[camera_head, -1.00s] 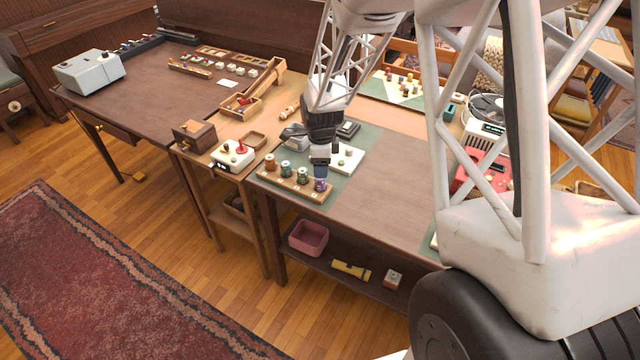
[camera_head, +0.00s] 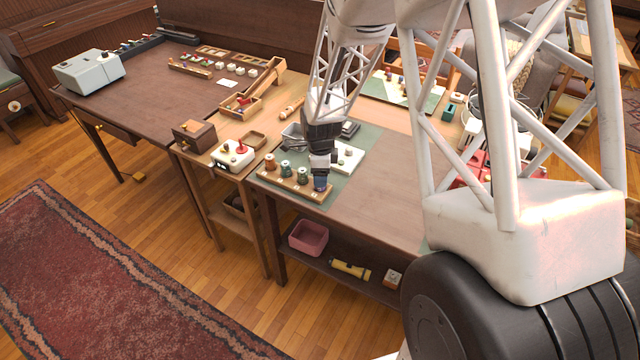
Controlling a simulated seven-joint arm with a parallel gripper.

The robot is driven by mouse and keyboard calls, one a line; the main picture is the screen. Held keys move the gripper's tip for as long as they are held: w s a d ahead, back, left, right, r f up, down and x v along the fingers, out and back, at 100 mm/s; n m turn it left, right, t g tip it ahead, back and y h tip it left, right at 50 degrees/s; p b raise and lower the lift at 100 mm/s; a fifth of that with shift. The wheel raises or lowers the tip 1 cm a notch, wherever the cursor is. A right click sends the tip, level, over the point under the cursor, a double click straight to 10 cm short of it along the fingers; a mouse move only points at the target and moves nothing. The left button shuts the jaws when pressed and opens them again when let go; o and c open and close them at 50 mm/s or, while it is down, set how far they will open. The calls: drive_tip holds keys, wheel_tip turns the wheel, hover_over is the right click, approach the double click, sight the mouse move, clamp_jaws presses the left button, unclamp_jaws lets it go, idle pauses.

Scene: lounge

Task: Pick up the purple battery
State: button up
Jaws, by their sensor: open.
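A wooden holder (camera_head: 291,187) on the green mat carries a row of small upright batteries near the front edge of the table. One is orange-brown (camera_head: 270,162), and two are green, one of them here (camera_head: 303,176). The purple battery (camera_head: 321,189) is at the right end of the row, mostly hidden by my gripper. My gripper (camera_head: 320,181) points down and is open, with its fingers at the purple battery. At this size I cannot tell whether the fingers touch it.
A white block with round knobs (camera_head: 349,157) is just behind my gripper. A white box with a red knob (camera_head: 233,155) stands to the left. A pink bin (camera_head: 308,237) is on the shelf below.

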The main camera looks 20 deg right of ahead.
drive_tip(key=shift+w+f, duration=0.1)
drive_tip(key=shift+f, duration=1.85)
drive_tip(key=c, duration=1)
drive_tip(key=shift+c, duration=0.2)
drive_tip(key=shift+r, duration=0.1)
drive_tip(key=shift+r, duration=0.8)
wheel_tip(320, 180, up, 2)
drive_tip(key=s+r, duration=0.1)
drive_tip(key=s, duration=1.5)
drive_tip(key=shift+a, duration=0.2)
drive_tip(key=shift+r, duration=0.1)
